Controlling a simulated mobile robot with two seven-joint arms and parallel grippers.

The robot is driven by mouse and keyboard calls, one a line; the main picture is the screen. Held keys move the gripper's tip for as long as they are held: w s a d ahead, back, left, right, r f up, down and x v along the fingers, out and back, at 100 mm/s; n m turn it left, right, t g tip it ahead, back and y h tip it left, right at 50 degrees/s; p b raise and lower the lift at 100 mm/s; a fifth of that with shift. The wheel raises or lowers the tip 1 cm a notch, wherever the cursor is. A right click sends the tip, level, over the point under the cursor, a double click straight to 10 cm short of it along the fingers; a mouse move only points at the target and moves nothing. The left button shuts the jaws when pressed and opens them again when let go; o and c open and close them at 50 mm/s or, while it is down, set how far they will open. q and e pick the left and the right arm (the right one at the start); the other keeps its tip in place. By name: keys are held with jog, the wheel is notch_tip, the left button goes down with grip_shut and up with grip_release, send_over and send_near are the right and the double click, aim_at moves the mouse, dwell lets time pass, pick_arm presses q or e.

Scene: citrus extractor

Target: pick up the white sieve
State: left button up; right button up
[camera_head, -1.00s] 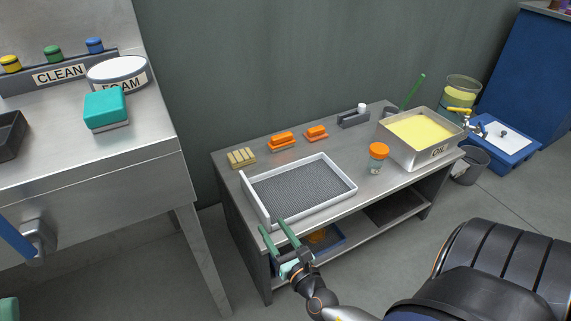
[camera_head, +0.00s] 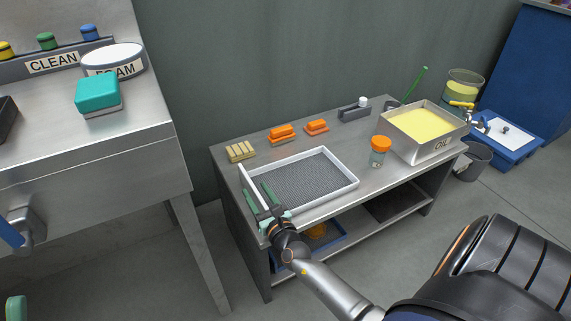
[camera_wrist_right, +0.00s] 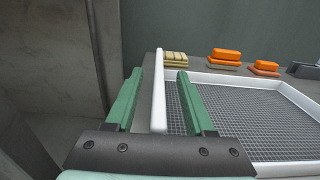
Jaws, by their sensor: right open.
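The white sieve (camera_head: 310,180) is a shallow white tray with a grey mesh floor and a taller left wall. It lies on the grey work table. My right gripper (camera_head: 258,192) is open at the sieve's near left corner. In the right wrist view, the sieve's tall white wall (camera_wrist_right: 159,92) stands between the two green fingers of the gripper (camera_wrist_right: 156,90), with one finger outside and one over the mesh. A gap shows on both sides of the wall. At the lower left edge of the head view, a small green part (camera_head: 15,308) may be my left gripper; its jaws are not clear.
Orange blocks (camera_head: 282,133) and a tan block (camera_head: 240,151) sit behind the sieve. An orange-lidded jar (camera_head: 380,150) and an OIL tank (camera_head: 440,150) stand to its right. A steel counter (camera_head: 110,150) is at left. A blue tray (camera_head: 335,240) sits on the shelf below.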

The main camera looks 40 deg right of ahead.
jog(key=shift+w+d, duration=0.15)
jog(key=shift+w, duration=0.35)
grip_shut()
jog(key=shift+r, duration=0.1)
dwell(1.0)
